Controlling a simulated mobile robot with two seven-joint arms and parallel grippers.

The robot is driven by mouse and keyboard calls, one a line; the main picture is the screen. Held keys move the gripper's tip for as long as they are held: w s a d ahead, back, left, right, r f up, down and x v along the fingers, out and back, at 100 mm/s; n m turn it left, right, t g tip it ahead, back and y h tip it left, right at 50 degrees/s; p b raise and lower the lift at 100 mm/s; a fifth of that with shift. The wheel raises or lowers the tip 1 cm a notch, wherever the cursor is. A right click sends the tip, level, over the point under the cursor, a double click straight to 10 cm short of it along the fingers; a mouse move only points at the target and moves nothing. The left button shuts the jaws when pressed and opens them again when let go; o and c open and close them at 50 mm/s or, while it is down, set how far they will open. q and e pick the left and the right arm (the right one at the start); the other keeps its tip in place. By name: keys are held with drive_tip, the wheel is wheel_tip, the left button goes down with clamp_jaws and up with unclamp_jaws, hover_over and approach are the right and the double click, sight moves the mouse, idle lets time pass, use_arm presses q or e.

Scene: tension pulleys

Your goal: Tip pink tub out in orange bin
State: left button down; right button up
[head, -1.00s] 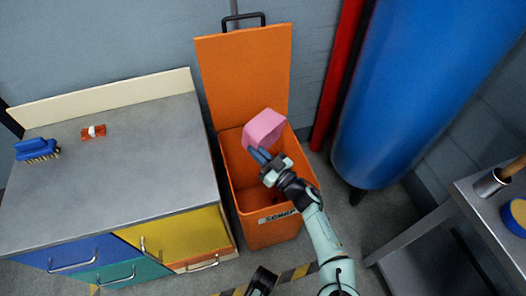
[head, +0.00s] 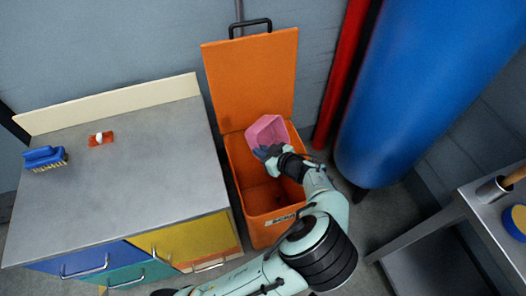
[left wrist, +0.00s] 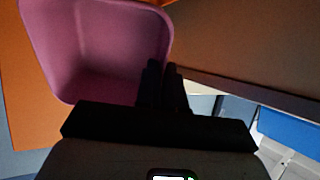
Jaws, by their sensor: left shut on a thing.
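The pink tub (head: 266,131) is held up at the opening of the orange bin (head: 238,165), in front of its raised lid. My left gripper (head: 266,152) is shut on the tub's near wall. In the left wrist view, the fingers (left wrist: 162,88) grip the rim of the tub (left wrist: 95,50). The tub is tilted, and its inside shows in that view with nothing seen in it. The visible part of the bin's inside is dim, and I cannot make out any contents. My right gripper is not in view.
A grey-topped cabinet (head: 130,165) stands left of the bin, with a blue brush (head: 45,158) and a small red-orange item (head: 101,139) on top. A large blue cylinder (head: 415,90) and a red pipe (head: 342,75) stand to the right. A metal table (head: 490,215) is at the far right.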

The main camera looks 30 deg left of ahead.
sight(246, 137)
use_arm(q)
drive_tip(key=h+p, duration=0.1)
drive_tip(key=a+r+h+p, duration=0.1)
drive_tip(key=a+h+p, duration=0.1)
drive_tip(key=shift+w+a+r+g+h+p, duration=0.15)
drive_tip(key=shift+r+g+h+p, duration=0.1)
drive_tip(key=shift+g+h+p, duration=0.15)
drive_tip(key=shift+w+a+r+h+p, duration=0.1)
drive_tip(key=shift+a+r+h+p, duration=0.05)
drive_tip(key=shift+a+h+p, duration=0.75)
drive_tip(key=a+h, duration=0.1)
drive_tip(key=a+h+p, duration=0.1)
drive_tip(key=h, duration=0.1)
drive_tip(key=g+h, duration=0.1)
drive_tip(key=h, duration=0.1)
drive_tip(key=shift+w+a+p, duration=0.25)
drive_tip(key=shift+a+p, duration=0.15)
drive_tip(key=shift+w+a+h+p, duration=0.15)
drive_tip(key=shift+a+h+p, duration=0.35)
drive_tip(key=shift+h, duration=0.5)
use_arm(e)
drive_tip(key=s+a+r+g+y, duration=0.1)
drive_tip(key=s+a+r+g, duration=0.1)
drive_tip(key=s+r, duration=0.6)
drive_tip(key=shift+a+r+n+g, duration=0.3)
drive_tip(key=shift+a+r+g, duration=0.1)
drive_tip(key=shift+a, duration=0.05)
